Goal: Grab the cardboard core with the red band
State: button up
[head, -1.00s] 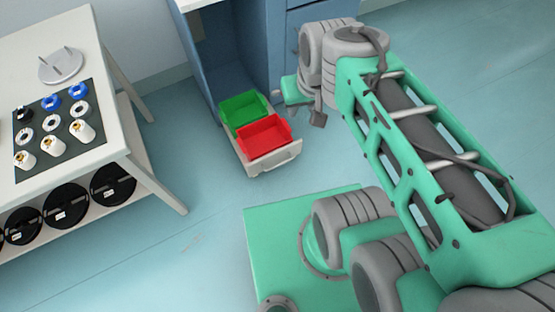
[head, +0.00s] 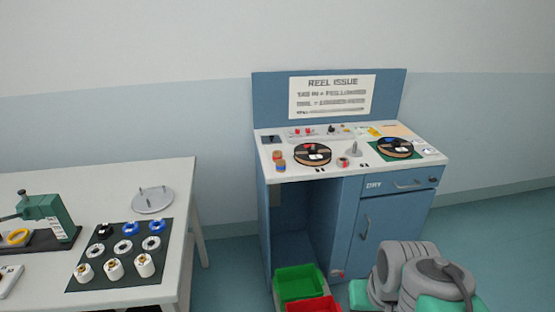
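Small brown cores stand on the left of the blue station's top. The rear core (head: 277,155) looks reddish-orange around its side. The front core (head: 281,165) seems to carry a bluish band. Another small ring-shaped core (head: 343,162) lies right of the left black reel, with a hint of red. They are too small for me to tell for sure which has the red band. My gripper is not in view; only links of my arm show at the bottom right, well below and in front of the station top.
The blue station (head: 330,95) holds a left black reel (head: 313,154) and a right black reel (head: 394,147). A green bin (head: 299,283) and red bin (head: 315,305) sit below. The white table (head: 180,190) at left has a dark mat (head: 100,285) with several spools.

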aim_at(277, 157)
jog(key=u, duration=0.2)
jog(key=i, duration=0.95)
jog(key=u, duration=0.3)
